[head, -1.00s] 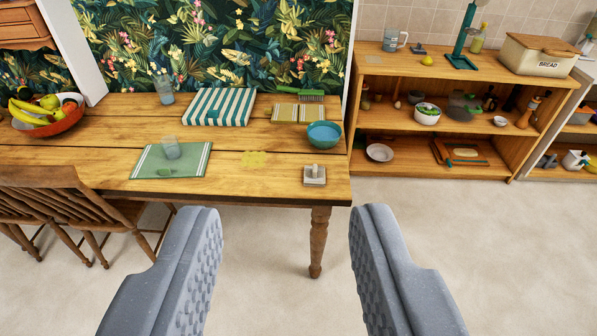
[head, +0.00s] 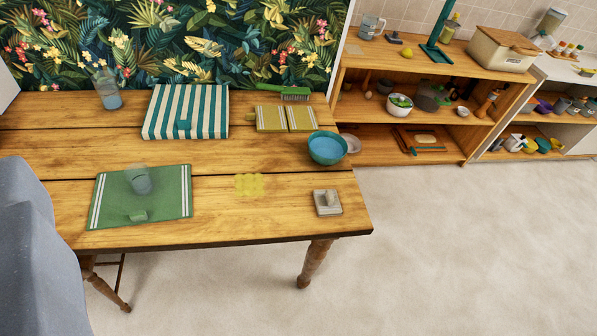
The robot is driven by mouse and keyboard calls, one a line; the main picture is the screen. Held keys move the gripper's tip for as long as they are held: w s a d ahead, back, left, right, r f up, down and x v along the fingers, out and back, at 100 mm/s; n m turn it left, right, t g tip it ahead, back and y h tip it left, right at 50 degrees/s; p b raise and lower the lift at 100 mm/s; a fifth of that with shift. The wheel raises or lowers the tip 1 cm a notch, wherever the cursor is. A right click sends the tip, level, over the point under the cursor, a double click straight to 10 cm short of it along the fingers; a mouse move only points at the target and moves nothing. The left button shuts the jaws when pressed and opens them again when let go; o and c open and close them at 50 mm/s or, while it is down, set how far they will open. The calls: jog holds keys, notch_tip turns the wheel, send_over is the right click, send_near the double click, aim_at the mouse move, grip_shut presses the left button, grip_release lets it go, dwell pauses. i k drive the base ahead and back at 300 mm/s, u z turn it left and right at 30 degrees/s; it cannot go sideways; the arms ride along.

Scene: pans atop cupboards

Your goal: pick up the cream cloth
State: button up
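No cloth in view is plainly cream. A flat yellow cloth (head: 249,184) lies on the wooden table (head: 270,222). A folded olive-yellow striped cloth (head: 285,118) lies further back on the table. The other finger is out of view, so the opening cannot be seen.
On the table are a green mat (head: 105,195) with a glass (head: 139,180), a striped teal-and-white cloth (head: 160,112), a blue bowl (head: 327,147), a green brush (head: 295,92) and a small grey block (head: 327,203). A bread bin (head: 500,52) stands on the shelf unit. The floor at right is clear.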

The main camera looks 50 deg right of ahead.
aim_at(326, 200)
jog(key=z, duration=0.35)
jog(key=i, duration=0.95)
jog(key=z, duration=0.7)
